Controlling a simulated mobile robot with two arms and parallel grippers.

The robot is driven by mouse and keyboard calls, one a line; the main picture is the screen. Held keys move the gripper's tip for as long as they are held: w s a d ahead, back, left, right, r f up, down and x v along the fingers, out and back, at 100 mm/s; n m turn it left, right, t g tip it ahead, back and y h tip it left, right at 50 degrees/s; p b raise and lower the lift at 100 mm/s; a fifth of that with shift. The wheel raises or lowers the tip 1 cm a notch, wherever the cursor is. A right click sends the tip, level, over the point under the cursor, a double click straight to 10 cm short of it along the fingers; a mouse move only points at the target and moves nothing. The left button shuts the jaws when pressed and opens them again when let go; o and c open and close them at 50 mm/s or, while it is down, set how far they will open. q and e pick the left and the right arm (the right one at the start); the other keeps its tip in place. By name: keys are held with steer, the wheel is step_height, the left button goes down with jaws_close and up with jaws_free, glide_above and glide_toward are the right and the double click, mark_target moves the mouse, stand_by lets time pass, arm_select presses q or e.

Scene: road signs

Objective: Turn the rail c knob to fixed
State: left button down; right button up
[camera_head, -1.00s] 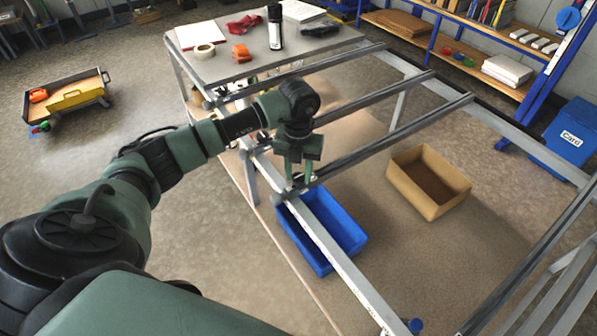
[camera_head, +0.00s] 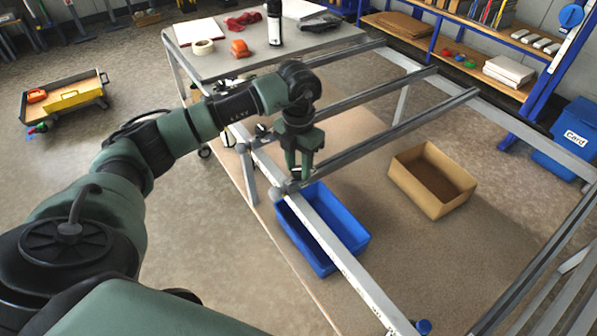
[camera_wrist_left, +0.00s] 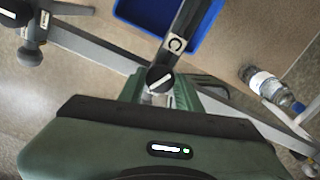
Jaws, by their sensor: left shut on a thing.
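Rail c (camera_head: 400,132) is a dark bar crossing the grey metal frame; its near end is under my left gripper. In the left wrist view, rail c (camera_wrist_left: 187,25) carries a "C" label, and its round black knob (camera_wrist_left: 160,78) shows a slanted white line. My left gripper (camera_head: 299,176) points down at the rail's near end, shut on the knob, with green fingers on either side of it in the wrist view (camera_wrist_left: 165,93). The fingers hide the knob in the head view. I cannot read any setting mark. My right gripper is not in view.
A blue bin (camera_head: 345,222) and a cardboard box (camera_head: 432,180) stand beneath the frame. Other rails cross the frame behind. A tabletop (camera_head: 225,62) holds tape, a black can and other items. A bottle (camera_wrist_left: 268,88) shows in the wrist view.

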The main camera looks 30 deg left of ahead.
arm_select(q)
steer(key=m+b, duration=0.4)
steer(key=m, duration=0.2)
steer(key=shift+f+b, duration=0.1)
steer(key=shift+b, duration=0.2)
steer(key=m+b, duration=0.2)
steer(key=m, duration=0.1)
steer(key=shift+m, duration=0.3)
steer(key=shift+m+b, duration=0.5)
steer(key=shift+m, duration=0.7)
steer(key=shift+r, duration=0.2)
steer(key=c, duration=1)
jaws_free()
steer(key=shift+o, duration=0.2)
